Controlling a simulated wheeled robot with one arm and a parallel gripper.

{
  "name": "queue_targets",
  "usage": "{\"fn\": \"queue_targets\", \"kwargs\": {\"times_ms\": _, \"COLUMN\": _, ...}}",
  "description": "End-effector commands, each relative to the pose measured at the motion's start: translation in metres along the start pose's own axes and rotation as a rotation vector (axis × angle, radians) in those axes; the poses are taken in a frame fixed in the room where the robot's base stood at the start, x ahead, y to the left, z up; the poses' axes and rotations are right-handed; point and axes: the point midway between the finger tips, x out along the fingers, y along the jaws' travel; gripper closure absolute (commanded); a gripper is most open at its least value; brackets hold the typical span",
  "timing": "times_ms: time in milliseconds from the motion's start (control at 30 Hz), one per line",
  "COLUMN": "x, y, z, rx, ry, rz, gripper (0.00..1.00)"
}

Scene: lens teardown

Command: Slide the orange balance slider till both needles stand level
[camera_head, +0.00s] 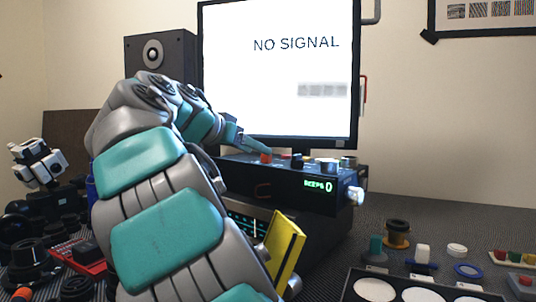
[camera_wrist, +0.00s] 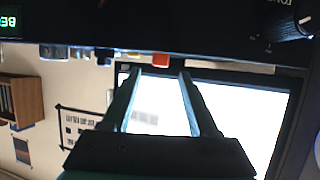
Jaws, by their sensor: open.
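An orange-red piece (camera_head: 266,157), probably the slider, sits on top of a dark box (camera_head: 290,182) with a green "BEEPS 0" readout. My gripper (camera_head: 258,148) reaches over the box from the left, its visible finger close beside the orange piece. The wrist view is upside down. There my gripper (camera_wrist: 160,74) is open and empty, and the orange piece (camera_wrist: 160,60) shows at the box edge, in line with the gap between the fingertips. I cannot tell whether the fingers touch it. No needles can be made out in either view.
A monitor (camera_head: 280,70) reading "NO SIGNAL" stands behind the box. Other knobs (camera_head: 327,165) sit on the box top, right of the orange piece. A yellow object (camera_head: 285,245) stands before the box. Lens parts crowd the left; a tray with white discs (camera_head: 422,296) lies front right.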

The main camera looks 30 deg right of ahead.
Motion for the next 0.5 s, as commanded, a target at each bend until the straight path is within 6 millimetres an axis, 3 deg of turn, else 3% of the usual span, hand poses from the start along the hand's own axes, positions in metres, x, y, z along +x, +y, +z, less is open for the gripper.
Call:
{"fn": "queue_targets", "kwargs": {"times_ms": 300, "x": 0.047, "y": 0.000, "z": 0.000, "rx": -0.002, "ry": -0.001, "rz": 0.003, "gripper": 0.40}}
{"fn": "queue_targets", "kwargs": {"times_ms": 500, "x": 0.055, "y": 0.000, "z": 0.000, "rx": 0.000, "ry": -0.001, "rz": 0.001, "gripper": 0.40}}
